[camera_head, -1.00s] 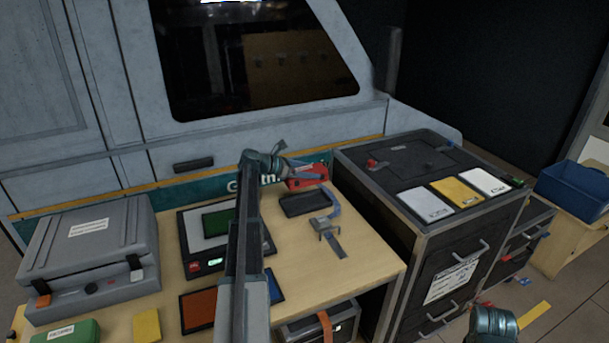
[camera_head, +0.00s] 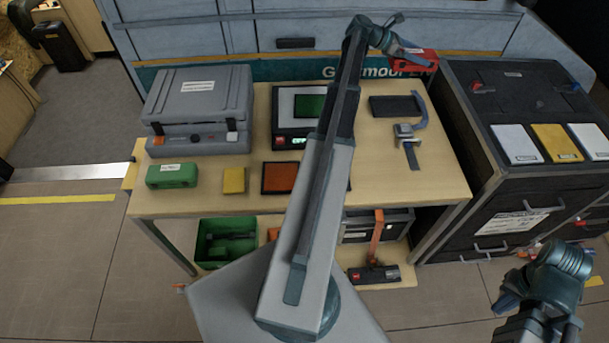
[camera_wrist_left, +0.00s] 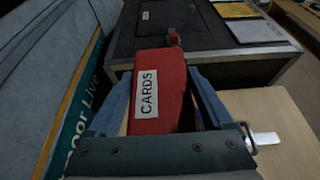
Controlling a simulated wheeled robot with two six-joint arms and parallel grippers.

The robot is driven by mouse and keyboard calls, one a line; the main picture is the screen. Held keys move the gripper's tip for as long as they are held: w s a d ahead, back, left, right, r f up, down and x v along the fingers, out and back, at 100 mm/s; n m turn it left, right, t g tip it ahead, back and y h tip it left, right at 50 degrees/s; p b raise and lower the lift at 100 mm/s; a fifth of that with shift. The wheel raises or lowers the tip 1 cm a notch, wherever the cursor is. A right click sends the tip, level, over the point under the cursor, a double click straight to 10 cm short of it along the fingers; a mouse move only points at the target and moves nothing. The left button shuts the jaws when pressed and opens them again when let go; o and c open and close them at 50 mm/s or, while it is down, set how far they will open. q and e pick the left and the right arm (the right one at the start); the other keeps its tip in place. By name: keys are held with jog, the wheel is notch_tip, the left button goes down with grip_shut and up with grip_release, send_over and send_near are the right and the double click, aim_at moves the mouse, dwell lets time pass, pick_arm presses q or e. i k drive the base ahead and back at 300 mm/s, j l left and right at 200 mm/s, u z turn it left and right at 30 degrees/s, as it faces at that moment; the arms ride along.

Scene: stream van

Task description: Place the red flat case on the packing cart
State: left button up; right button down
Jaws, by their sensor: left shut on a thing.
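A red flat case (camera_head: 414,63) is in my left gripper (camera_head: 408,52), above the back right corner of the wooden table, beside the dark cabinet. In the left wrist view the red case (camera_wrist_left: 158,92), labelled "CARDS", sits between the two blue fingers of my left gripper (camera_wrist_left: 160,85), which are shut on it. My right gripper (camera_head: 510,298) hangs at the lower right, away from the table; its fingers are too unclear to judge. I cannot tell which piece of furniture is the packing cart.
The wooden table (camera_head: 372,180) bears a grey hard case (camera_head: 199,100), a green case (camera_head: 172,176), a clamp (camera_head: 407,140) and a dark flat box (camera_head: 393,106). The dark cabinet (camera_head: 510,85) at right carries white and yellow cards. Open floor lies at left.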

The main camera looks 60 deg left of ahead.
aim_at(367, 174)
jog(key=i+l, duration=2)
jog(key=u, duration=2.25)
